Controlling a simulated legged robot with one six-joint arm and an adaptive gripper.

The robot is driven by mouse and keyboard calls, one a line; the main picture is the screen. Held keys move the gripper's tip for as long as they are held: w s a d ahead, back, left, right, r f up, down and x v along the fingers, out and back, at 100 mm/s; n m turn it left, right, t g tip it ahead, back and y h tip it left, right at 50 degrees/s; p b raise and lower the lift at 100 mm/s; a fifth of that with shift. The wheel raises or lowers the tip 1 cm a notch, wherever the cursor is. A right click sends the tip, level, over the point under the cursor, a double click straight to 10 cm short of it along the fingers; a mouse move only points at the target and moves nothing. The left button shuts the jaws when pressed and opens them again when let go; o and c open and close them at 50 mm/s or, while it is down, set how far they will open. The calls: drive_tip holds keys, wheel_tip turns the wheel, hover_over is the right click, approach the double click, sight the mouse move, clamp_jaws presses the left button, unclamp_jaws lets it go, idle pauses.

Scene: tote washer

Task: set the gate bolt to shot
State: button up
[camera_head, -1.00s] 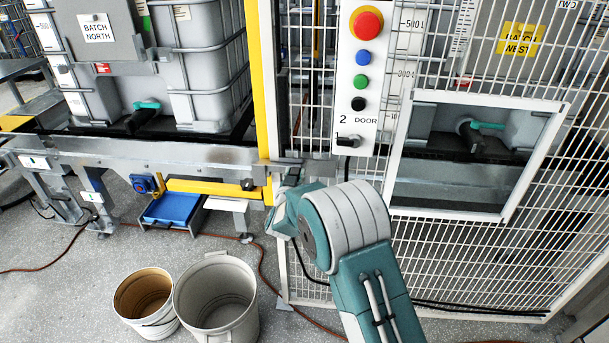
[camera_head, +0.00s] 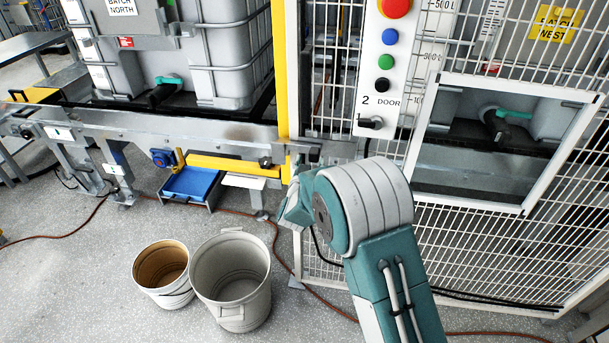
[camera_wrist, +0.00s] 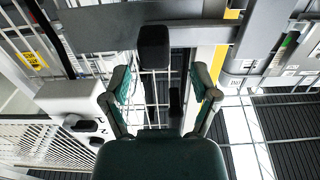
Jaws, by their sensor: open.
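The gate bolt appears as a dark grey bar (camera_wrist: 105,27) with a black knob (camera_wrist: 153,48) in the wrist view. My gripper (camera_wrist: 160,82) is open, with one teal finger on each side and the knob just beyond and between the fingertips. I cannot tell whether either finger touches the knob. In the head view the grey bolt bar (camera_head: 330,150) sits at the gate's edge beside the yellow post (camera_head: 283,80). My wrist and arm cover part of the bolt area there, and the fingers are hidden. Whether the bolt is shot or drawn is not clear.
A white button panel (camera_head: 381,75) marked DOOR hangs on the mesh gate, right of the bolt. A framed window (camera_head: 428,110) is further right. A tan-lined bucket (camera_head: 162,272) and a larger grey bucket (camera_head: 231,275) stand on the floor at left. A reddish cable crosses the floor.

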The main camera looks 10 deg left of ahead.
drive_tip(key=s, duration=0.8)
drive_tip(key=shift+a, duration=0.35)
drive_tip(key=shift+f, duration=0.1)
drive_tip(key=s+d+r+n+g+y, duration=0.1)
drive_tip(key=s+d+r+g+y, duration=0.4)
drive_tip(key=d+r, duration=0.7)
drive_tip(key=s+d+g+h, duration=0.1)
drive_tip(key=s+d, duration=0.3)
drive_tip(key=s, duration=0.5)
drive_tip(key=s+d+r+g+h, duration=0.1)
drive_tip(key=s+d+g, duration=0.3)
drive_tip(key=s, duration=0.5)
drive_tip(key=s+d+g+h, duration=0.2)
drive_tip(key=s+d, duration=0.4)
drive_tip(key=s, duration=0.4)
drive_tip(key=shift+d+r+m, duration=0.2)
drive_tip(key=shift+r+m, duration=0.1)
drive_tip(key=shift+r, duration=0.1)
